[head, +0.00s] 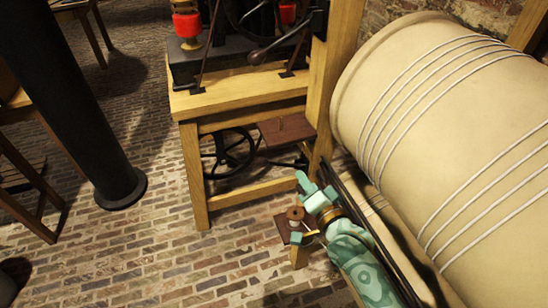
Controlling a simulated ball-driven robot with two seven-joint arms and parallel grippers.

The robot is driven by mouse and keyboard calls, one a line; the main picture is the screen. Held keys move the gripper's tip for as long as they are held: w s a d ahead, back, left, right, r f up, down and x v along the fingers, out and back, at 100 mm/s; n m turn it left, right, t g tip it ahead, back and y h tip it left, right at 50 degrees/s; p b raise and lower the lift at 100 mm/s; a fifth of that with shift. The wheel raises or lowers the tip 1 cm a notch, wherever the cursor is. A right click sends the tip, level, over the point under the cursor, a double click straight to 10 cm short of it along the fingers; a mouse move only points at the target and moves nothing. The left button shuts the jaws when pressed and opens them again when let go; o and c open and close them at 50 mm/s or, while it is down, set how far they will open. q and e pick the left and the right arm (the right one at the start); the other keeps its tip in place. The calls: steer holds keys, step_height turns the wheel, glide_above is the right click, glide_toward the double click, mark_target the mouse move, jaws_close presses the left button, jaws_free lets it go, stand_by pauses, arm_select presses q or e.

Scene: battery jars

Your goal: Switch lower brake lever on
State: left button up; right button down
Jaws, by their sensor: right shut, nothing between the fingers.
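My right gripper (303,182), teal, is at the lower middle, beside the front right post of the wooden bench and left of the big drum. Its fingers look closed, with nothing seen between them. I cannot tell for sure which part is the lower brake lever. A small wooden knob on a dark reddish plate (284,229) sits just below and left of the gripper, partly covered by my arm. Long dark bars (361,217) run along the drum's lower left side, right of the gripper. Contact with either cannot be told. My left gripper is out of view.
The large beige drum (420,110) wound with pale rope fills the right. The wooden bench (235,98) carries dark machinery and red-topped parts, with a black wheel (232,148) beneath. A black column (75,100) stands at left. The brick floor (160,245) in front is clear.

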mark_target(275, 163)
arm_select(q)
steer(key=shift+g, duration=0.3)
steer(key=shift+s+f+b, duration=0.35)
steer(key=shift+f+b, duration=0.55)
steer(key=shift+b, duration=0.05)
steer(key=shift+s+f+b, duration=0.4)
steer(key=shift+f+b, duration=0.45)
steer(key=shift+b, duration=0.05)
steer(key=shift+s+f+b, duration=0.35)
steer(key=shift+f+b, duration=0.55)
steer(key=shift+b, duration=0.05)
arm_select(e)
steer(key=shift+w+a+f, duration=0.45)
steer(key=shift+w+a, duration=0.75)
steer(key=shift+w, duration=0.25)
steer(key=shift+w+a+f, duration=0.5)
steer(key=shift+w+a, duration=0.65)
steer(key=shift+w, duration=0.35)
steer(key=shift+w+a+f, duration=0.45)
steer(key=shift+w+a, duration=0.75)
steer(key=shift+w, duration=0.25)
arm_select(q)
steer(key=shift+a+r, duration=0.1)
arm_select(e)
steer(key=shift+d, duration=0.1)
